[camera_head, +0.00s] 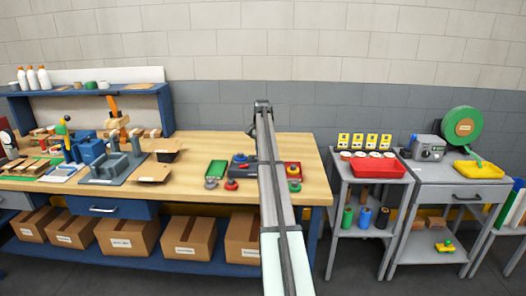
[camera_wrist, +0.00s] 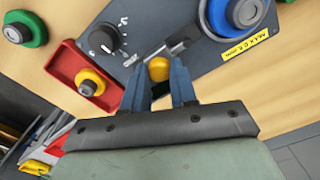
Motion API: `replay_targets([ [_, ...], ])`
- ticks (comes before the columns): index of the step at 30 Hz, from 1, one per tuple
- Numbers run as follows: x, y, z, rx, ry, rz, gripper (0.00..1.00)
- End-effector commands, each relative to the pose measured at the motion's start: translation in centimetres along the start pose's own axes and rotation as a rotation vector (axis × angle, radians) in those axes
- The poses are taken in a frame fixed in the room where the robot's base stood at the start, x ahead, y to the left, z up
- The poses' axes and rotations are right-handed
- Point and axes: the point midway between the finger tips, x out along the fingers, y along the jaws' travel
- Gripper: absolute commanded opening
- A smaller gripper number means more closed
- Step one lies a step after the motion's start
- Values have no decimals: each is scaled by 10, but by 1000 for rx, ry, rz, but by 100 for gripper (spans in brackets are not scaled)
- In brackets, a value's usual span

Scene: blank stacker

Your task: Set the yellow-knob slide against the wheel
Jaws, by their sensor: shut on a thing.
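In the wrist view, the yellow knob (camera_wrist: 159,69) of the slide sits between the two blue fingertips of my gripper (camera_wrist: 160,88), which is shut on it. A grey metal bar (camera_wrist: 172,50) lies beside the knob on a dark grey panel (camera_wrist: 215,65). A black dial (camera_wrist: 103,40) with white marks is left of the knob. A round blue part with a grey centre (camera_wrist: 243,14) is at the upper right; I cannot tell which of these is the wheel. In the head view my arm covers part of the panel (camera_head: 240,172), and my fingertips are hidden.
A red tray-like part (camera_wrist: 70,68) with a yellow-ringed button (camera_wrist: 91,83) adjoins the panel. A green part (camera_wrist: 25,27) lies beyond it. In the head view, the wooden bench (camera_head: 225,195) has a tool fixture (camera_head: 115,165) at left; a trolley with a red bin (camera_head: 376,168) stands right.

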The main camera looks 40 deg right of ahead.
Motion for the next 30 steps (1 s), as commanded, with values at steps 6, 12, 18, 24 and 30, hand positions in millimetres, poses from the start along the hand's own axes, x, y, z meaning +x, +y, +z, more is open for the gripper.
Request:
replay_targets([
  [6,0,-26,14,-2,-1,-1,0],
  [12,0,-28,14,-2,-2,-3,0],
  [18,0,-28,14,-2,-2,-4,42],
  [24,0,-27,14,-1,-1,-2,53],
  [30,-2,-26,13,-1,0,-1,53],
])
